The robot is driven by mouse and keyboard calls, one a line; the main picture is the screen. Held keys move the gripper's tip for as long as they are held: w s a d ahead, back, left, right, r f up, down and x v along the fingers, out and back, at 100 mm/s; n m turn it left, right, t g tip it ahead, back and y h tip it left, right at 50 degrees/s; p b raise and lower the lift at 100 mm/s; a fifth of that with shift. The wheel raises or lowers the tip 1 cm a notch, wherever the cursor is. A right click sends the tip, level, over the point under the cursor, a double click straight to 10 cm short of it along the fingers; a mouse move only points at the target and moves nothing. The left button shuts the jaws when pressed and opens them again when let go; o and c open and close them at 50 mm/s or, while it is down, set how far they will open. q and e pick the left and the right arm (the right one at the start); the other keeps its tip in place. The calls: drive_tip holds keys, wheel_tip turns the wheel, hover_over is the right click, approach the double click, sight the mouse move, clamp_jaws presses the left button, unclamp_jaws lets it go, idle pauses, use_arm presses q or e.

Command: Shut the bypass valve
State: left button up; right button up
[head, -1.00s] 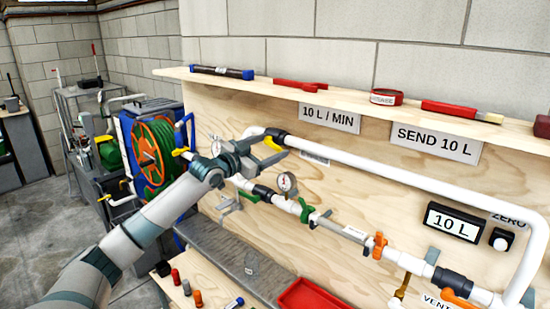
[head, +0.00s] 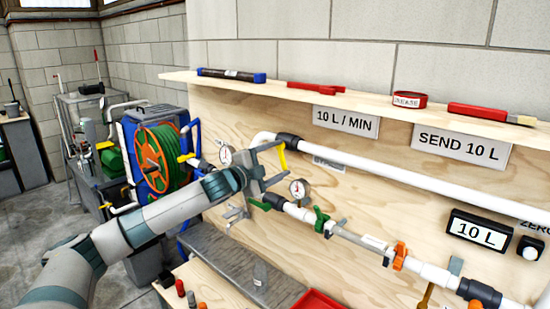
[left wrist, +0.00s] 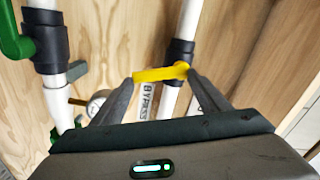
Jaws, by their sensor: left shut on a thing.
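The bypass valve's yellow handle (head: 282,155) is on the upper white pipe (head: 385,172), next to a dark collar. In the left wrist view the yellow handle (left wrist: 160,73) lies across the pipe, beside the "BYPASS" label (left wrist: 148,100). My left gripper (left wrist: 162,78) is shut on the handle, with one fingertip at each end of it. In the head view my left gripper (head: 272,165) and wrist cover part of the valve and its label. My right gripper is in neither view.
A shelf (head: 340,97) with tools runs above. A hose reel (head: 157,160) stands at left.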

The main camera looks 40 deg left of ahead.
use_arm(q)
drive_tip(key=shift+a+f+m+p, duration=0.15)
drive_tip(key=shift+a+m+p, duration=0.15)
drive_tip(key=shift+m, duration=0.9)
drive_tip(key=shift+a+f+m, duration=0.1)
drive_tip(key=shift+a+m, duration=0.05)
drive_tip(key=shift+m, duration=0.35)
drive_tip(key=shift+a+m, duration=0.1)
drive_tip(key=shift+m, duration=0.2)
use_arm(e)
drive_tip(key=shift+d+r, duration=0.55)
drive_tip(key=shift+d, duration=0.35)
use_arm(q)
drive_tip(key=shift+f, duration=0.1)
drive_tip(key=o, duration=1.4)
drive_tip(key=shift+c, duration=0.2)
drive_tip(key=shift+o, duration=0.7)
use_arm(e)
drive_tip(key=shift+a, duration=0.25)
use_arm(q)
drive_tip(key=shift+s, duration=0.15)
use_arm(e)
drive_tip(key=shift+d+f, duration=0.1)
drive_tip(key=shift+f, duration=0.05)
